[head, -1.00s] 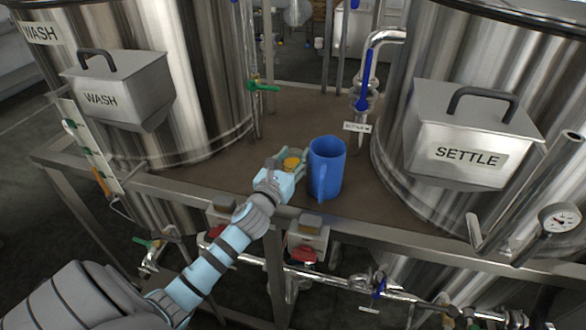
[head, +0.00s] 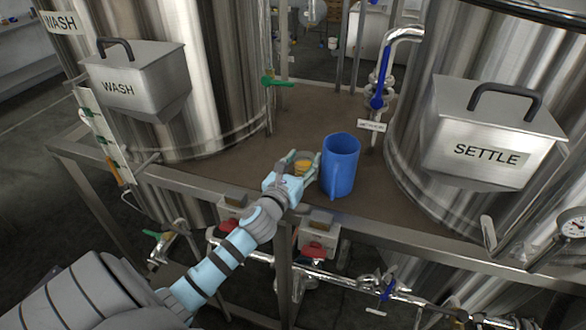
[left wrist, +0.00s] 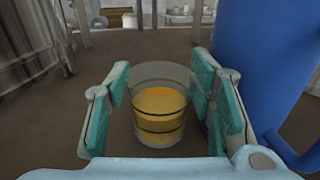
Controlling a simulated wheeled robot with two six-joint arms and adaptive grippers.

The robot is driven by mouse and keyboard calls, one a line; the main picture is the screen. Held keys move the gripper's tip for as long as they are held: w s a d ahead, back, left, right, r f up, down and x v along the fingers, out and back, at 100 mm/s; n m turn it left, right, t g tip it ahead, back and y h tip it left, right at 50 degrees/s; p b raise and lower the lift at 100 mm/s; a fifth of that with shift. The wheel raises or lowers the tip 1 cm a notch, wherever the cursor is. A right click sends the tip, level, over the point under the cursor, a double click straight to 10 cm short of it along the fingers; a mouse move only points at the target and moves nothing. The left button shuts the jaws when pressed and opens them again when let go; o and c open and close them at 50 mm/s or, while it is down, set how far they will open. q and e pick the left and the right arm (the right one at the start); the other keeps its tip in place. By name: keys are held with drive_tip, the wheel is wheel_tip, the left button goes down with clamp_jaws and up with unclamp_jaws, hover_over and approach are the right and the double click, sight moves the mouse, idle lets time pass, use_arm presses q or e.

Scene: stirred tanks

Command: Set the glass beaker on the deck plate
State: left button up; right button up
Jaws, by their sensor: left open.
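The glass beaker (left wrist: 160,106) holds amber liquid and appears to stand upright on the brown deck plate (head: 240,165), between the tanks. It also shows in the head view (head: 303,166), small and partly hidden by my gripper. My left gripper (head: 304,160) reaches in low over the deck's front edge. In the left wrist view its teal-padded fingers (left wrist: 162,100) are open, one on each side of the beaker, with visible gaps. My right gripper is in neither view.
A blue jug (head: 341,166) stands on the deck just right of the beaker, close to my right-hand finger. The WASH tank (head: 215,75) is at left and the SETTLE tank (head: 415,130) at right. A metal rail (head: 375,235) edges the deck's front.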

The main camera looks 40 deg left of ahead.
use_arm(q)
drive_tip(key=b+v, duration=0.1)
drive_tip(key=v, duration=1)
drive_tip(key=shift+r, duration=0.1)
